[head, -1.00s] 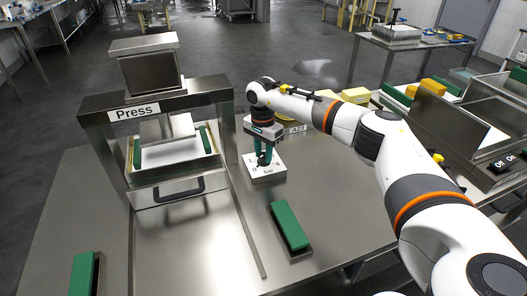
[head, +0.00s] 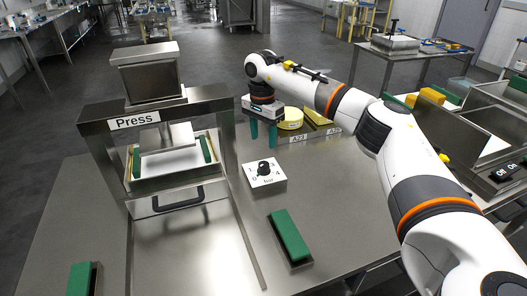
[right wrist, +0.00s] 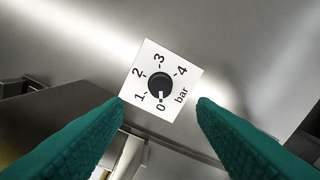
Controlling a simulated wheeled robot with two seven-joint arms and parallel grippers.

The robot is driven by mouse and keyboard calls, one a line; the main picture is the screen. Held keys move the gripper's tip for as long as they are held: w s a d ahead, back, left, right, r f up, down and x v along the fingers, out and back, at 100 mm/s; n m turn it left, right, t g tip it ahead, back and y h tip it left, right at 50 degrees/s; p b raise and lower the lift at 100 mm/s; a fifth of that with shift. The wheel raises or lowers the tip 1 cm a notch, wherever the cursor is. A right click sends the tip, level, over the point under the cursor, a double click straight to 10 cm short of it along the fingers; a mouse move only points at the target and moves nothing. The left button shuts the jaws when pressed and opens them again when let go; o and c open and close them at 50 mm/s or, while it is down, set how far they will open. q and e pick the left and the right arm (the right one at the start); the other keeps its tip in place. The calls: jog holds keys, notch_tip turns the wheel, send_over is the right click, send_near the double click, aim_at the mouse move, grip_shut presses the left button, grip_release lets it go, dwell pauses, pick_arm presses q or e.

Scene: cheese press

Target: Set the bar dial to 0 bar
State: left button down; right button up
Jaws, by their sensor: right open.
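The bar dial (head: 265,172) is a black knob on a white square plate marked 0 to 4, to the right of the press. In the right wrist view the knob (right wrist: 160,83) sits mid-picture, and its white pointer mark faces the 0. My right gripper (head: 263,134) is open, with its green fingers above the dial and apart from it. In the right wrist view its fingers (right wrist: 160,103) spread to either side below the plate, with nothing between them. My left gripper is not in view.
The press (head: 150,125) with its handled drawer stands left of the dial. A green block (head: 290,236) lies on the steel table in front. Yellow cheeses (head: 291,118) stand behind, and an on/off switch box (head: 505,170) is at the right.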

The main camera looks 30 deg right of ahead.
jog(key=shift+r, duration=1.55)
